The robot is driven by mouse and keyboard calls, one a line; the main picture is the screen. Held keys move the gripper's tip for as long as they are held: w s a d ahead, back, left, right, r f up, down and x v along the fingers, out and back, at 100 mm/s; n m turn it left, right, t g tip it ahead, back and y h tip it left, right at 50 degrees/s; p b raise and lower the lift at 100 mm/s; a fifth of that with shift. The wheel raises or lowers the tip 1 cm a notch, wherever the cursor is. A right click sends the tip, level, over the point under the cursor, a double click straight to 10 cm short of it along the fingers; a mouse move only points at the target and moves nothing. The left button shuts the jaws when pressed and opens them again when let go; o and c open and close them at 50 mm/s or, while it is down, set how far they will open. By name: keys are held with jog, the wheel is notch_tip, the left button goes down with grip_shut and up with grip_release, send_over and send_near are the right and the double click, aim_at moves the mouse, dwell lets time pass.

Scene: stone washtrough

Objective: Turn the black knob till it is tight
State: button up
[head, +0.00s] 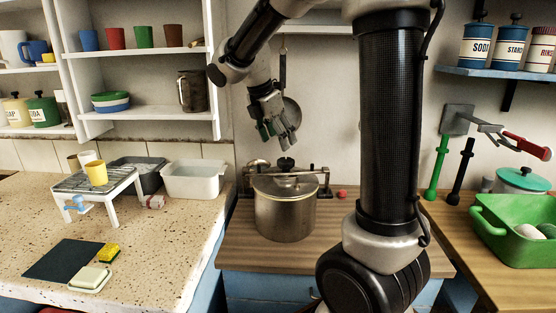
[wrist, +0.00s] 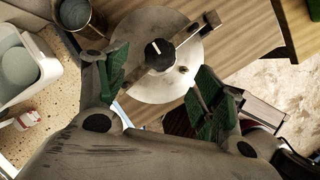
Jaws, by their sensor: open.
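The black knob (head: 286,163) sits on top of the lid of a steel pot (head: 284,212), at the middle of a clamp bar across the lid. In the wrist view the knob (wrist: 159,54) is round and black with a white line on it, above the pale round lid (wrist: 172,86). My gripper (head: 285,143) hangs just above the knob in the head view, pointing down. In the wrist view its two green-padded fingers (wrist: 160,88) are spread wide, with the knob beyond and between them. Nothing is held, and I see no contact with the knob.
The pot stands on a wooden counter (head: 240,245). A small red item (head: 342,194) lies right of it. A white basin (head: 193,180) and a wire rack (head: 95,182) stand on the left speckled counter. A green tub (head: 515,243) is at right. A pan hangs behind my gripper.

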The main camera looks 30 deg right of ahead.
aim_at(286, 159)
jog(key=shift+n, duration=0.4)
jog(key=x, duration=0.7)
jog(key=shift+d+f, duration=0.15)
jog(key=shift+f, duration=0.2)
jog(key=c, duration=1)
